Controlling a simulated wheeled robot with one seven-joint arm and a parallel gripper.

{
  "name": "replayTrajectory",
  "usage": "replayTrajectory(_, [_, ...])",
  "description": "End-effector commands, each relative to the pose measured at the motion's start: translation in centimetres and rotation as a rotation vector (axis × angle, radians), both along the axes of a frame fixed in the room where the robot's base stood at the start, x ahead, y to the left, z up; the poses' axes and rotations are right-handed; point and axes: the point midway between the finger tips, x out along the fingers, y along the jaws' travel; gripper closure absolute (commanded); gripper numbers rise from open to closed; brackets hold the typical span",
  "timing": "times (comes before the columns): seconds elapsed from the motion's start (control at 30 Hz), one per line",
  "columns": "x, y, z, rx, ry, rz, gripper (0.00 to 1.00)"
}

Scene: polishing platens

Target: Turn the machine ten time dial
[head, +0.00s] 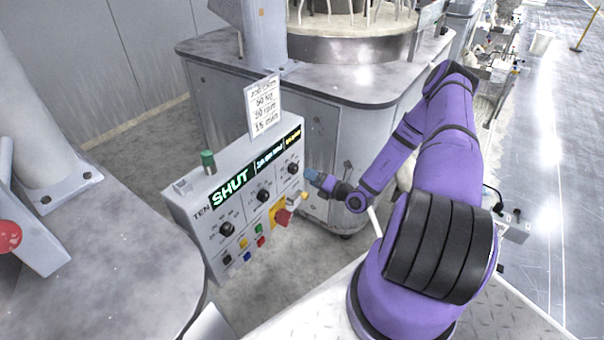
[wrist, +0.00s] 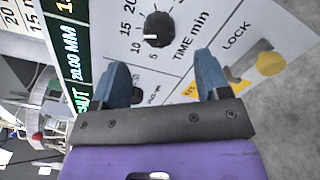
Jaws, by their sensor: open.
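The panel of machine TEN (head: 201,213) is a grey box with a lit strip reading SHUT. Its time dial (head: 293,168) is a black round knob at the right end of the upper row. In the wrist view the dial (wrist: 158,29), marked TIME min, sits beyond the fingertips; its white mark looks to point near 10. My gripper (head: 312,176) is just right of the dial in the head view. In the wrist view my gripper (wrist: 163,62) is open, with two blue fingers apart and nothing between them. The fingers do not surround the dial.
Two more black knobs (head: 263,196) (head: 227,229) sit left on the panel. A red switch on a yellow plate (head: 281,216) and a yellow lock knob (wrist: 270,63) are close to my gripper. A card (head: 263,105) stands on top. A large machine base (head: 350,95) stands behind.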

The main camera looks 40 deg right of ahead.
Motion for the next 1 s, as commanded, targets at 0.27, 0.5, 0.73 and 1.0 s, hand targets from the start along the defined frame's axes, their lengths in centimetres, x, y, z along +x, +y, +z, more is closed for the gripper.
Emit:
replayTrajectory(0.27, [-3.3,-1.2,0.0,0.001,0.001,-0.001,0.31])
replayTrajectory(0.5, [-3.7,-1.3,0.0,0.001,0.0,0.0,0.31])
replayTrajectory(0.73, [-3.7,-1.3,0.0,0.001,0.0,0.0,0.31])
replayTrajectory(1.0, [-3.6,-1.3,0.4,-0.013,-0.005,0.014,0.31])
